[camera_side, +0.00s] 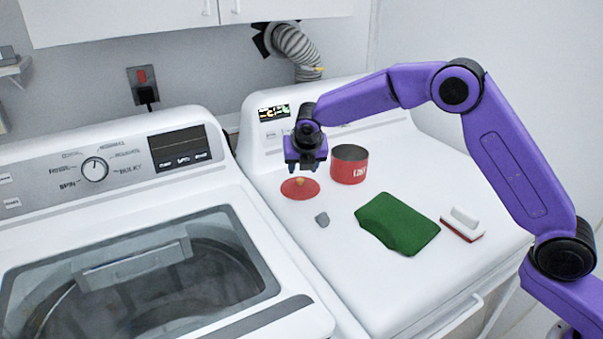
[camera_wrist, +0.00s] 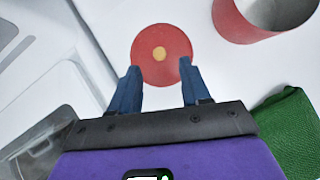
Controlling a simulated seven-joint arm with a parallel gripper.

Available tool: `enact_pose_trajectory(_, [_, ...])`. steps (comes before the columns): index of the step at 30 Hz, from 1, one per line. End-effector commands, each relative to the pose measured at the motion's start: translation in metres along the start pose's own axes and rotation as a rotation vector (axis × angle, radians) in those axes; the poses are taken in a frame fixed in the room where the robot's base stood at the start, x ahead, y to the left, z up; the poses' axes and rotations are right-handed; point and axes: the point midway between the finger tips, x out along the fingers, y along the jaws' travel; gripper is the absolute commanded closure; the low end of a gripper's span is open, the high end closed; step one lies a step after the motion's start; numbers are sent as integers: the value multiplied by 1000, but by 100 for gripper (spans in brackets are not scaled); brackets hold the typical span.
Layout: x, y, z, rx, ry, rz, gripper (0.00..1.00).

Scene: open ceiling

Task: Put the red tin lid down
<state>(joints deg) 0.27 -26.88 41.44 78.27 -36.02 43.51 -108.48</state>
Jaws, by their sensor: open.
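The red tin lid (camera_side: 300,188) is a round red disc with a tan knob in its middle. It lies flat on the white dryer top, left of the open red tin (camera_side: 348,165). In the wrist view the lid (camera_wrist: 161,70) lies just beyond my fingertips, and the tin (camera_wrist: 262,14) is at the upper right. My gripper (camera_side: 307,168) is above the lid, pointing down, with its blue fingers apart. In the wrist view my gripper (camera_wrist: 158,75) is open and nothing is between its fingers.
A green cloth (camera_side: 402,224), a red and white brush (camera_side: 463,224) and a small grey object (camera_side: 322,219) lie on the dryer top (camera_side: 340,270). The washer (camera_side: 140,240) stands at the left. The dryer's front area is clear.

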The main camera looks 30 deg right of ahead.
Motion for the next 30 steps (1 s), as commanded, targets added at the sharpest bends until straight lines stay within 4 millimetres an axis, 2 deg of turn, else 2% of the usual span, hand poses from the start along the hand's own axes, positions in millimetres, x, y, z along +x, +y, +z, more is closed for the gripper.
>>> enact_pose_trajectory(3, [-25, 1, 0, 0, -1, 3, 53])
enact_pose_trajectory(9, [-51, 1, 0, 0, -1, 1, 53])
enact_pose_trajectory(22, [-61, 0, -2, 9, 4, 1, 53])
enact_pose_trajectory(26, [-75, -5, -17, 88, 31, 14, 53])
enact_pose_trajectory(30, [-104, -21, -53, 283, 101, 30, 53])
